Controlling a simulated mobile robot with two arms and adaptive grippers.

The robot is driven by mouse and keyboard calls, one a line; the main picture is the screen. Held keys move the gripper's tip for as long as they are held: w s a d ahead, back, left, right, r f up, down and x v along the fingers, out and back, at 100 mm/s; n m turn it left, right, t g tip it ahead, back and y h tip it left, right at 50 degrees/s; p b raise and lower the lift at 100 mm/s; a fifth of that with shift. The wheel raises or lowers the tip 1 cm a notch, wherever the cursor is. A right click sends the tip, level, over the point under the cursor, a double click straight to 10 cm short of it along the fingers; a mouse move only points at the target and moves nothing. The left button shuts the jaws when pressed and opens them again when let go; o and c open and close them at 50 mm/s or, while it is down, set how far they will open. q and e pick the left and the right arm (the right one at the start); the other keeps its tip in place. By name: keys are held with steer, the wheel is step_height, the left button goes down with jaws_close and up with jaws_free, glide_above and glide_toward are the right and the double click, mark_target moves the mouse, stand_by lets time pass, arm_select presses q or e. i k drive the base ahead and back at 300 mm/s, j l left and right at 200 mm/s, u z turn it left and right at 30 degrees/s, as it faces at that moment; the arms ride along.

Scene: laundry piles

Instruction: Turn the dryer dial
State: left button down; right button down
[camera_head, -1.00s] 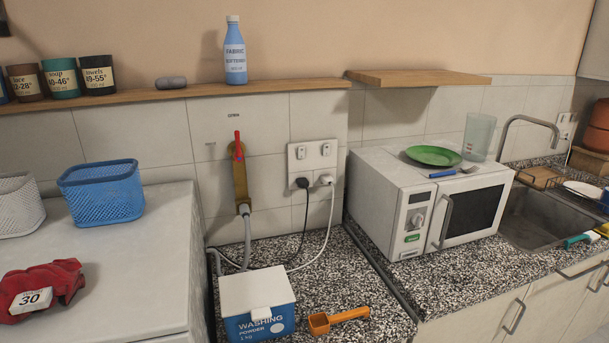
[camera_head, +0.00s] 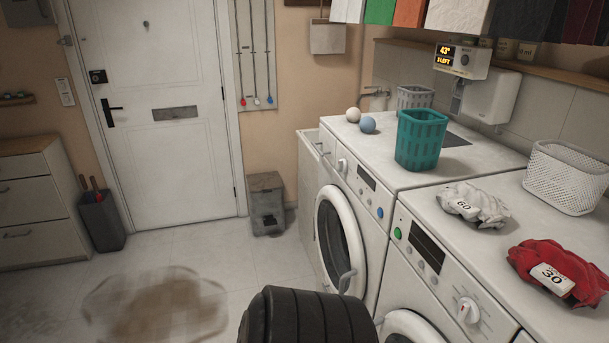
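Two white front-loading machines stand side by side on the right; I cannot tell which is the dryer. The nearer machine (camera_head: 451,262) has a round dial with a red mark (camera_head: 468,311), a dark display and a green button. The farther machine (camera_head: 361,196) has a white dial (camera_head: 342,165), a small display and a blue button. Its round door (camera_head: 340,240) looks closed. The nearer machine's door is mostly cut off by the bottom edge. Neither gripper can be made out. A dark ribbed shape at the bottom centre hides part of the floor and the machine fronts.
A teal basket (camera_head: 421,140), two balls, a white cloth tagged 60 (camera_head: 473,205) and a red cloth tagged 30 (camera_head: 556,272) lie on the machine tops. A brown stain (camera_head: 155,303) marks the floor. A grey bin (camera_head: 267,203) stands by the wall. Floor before the door is open.

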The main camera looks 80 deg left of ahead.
mark_target(343, 166)
steer(key=u, duration=2.35)
